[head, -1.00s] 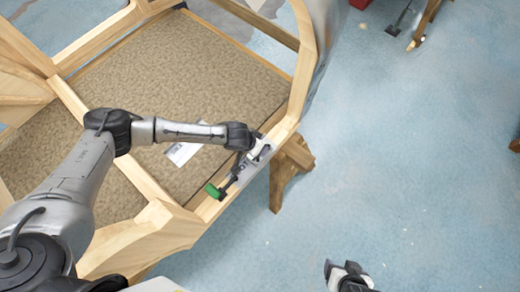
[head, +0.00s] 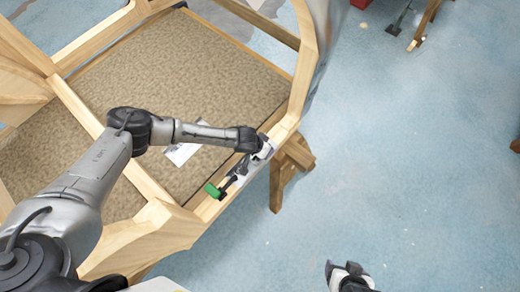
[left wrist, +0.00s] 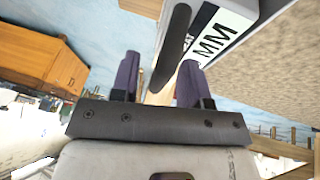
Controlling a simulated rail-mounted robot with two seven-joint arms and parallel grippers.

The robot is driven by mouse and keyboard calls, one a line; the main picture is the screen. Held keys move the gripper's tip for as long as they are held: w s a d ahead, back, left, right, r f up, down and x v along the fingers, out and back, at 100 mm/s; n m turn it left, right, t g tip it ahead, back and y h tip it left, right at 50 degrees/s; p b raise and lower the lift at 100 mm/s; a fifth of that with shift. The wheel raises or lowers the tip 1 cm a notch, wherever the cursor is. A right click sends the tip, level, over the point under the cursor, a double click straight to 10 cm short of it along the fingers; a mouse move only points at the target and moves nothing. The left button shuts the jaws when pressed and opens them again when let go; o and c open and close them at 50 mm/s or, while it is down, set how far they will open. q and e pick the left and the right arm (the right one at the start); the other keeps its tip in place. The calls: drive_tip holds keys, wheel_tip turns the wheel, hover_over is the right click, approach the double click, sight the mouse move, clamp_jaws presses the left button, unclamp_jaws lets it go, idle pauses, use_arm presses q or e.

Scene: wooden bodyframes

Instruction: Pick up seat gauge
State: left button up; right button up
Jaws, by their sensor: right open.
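The seat gauge (head: 249,170) lies along the wooden rail of the frame in the head view. It is a grey bar with a dark handle part and a green end piece (head: 214,190). In the left wrist view the gauge (left wrist: 228,28) shows a white label reading "MM" and a dark bar. My left gripper (left wrist: 160,80) is over the gauge, its two fingers apart on either side of the dark bar's near end. It does not grip the bar. In the head view its fingertips are hidden. My right gripper (head: 347,276) is open and empty at the bottom edge, over the floor.
The wooden bodyframe (head: 150,238) surrounds a brown textured panel (head: 170,75) with a white paper (head: 183,153) on it. A wooden trestle (head: 284,180) supports the frame. A wooden cabinet (left wrist: 35,55) shows in the left wrist view.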

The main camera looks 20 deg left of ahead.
use_arm(q)
clamp_jaws()
idle(1.2)
